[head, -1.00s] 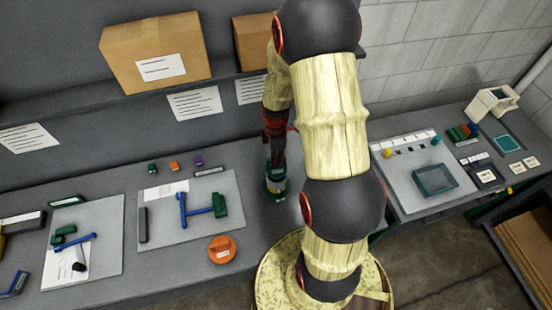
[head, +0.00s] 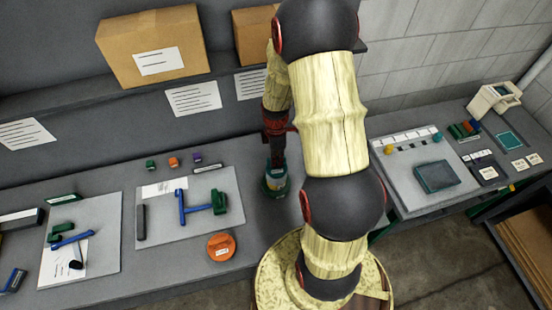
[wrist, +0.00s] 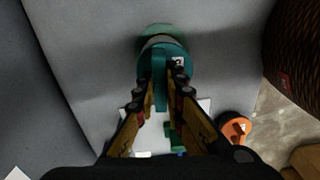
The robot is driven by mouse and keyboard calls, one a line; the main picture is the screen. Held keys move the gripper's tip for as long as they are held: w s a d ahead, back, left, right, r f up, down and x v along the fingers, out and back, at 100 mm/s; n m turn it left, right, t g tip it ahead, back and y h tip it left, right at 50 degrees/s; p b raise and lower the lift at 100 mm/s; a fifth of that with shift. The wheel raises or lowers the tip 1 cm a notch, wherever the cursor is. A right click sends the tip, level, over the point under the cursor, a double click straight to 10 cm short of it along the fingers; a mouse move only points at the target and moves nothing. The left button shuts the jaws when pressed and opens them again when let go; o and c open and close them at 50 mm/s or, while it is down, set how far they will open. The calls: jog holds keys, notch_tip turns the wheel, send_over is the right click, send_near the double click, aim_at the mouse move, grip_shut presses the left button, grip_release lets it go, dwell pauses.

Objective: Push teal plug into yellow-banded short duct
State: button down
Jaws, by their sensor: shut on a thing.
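My gripper (wrist: 163,84) points down and is shut on the upright teal handle of the teal plug (wrist: 173,57). In the head view the fingers (head: 274,152) stand over a short round duct (head: 276,182), with a pale yellowish band and a green base, on the bench. In the wrist view the plug's round face covers most of the duct. A grey wall and green flange (wrist: 154,31) show beyond its far edge. The plug is at the duct's mouth; how deep it sits I cannot tell.
An orange round piece with a handle (head: 221,246) lies left of the duct near the bench's front edge. A grey board (head: 160,225) with blue and green parts lies further left. Cardboard boxes (head: 158,45) stand on the shelf behind. Bench around the duct is clear.

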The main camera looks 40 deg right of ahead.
jog(key=shift+f+b, duration=0.35)
jog(key=shift+f, duration=0.25)
jog(key=c, duration=1.8)
grip_release()
notch_tip(320, 180, up, 12)
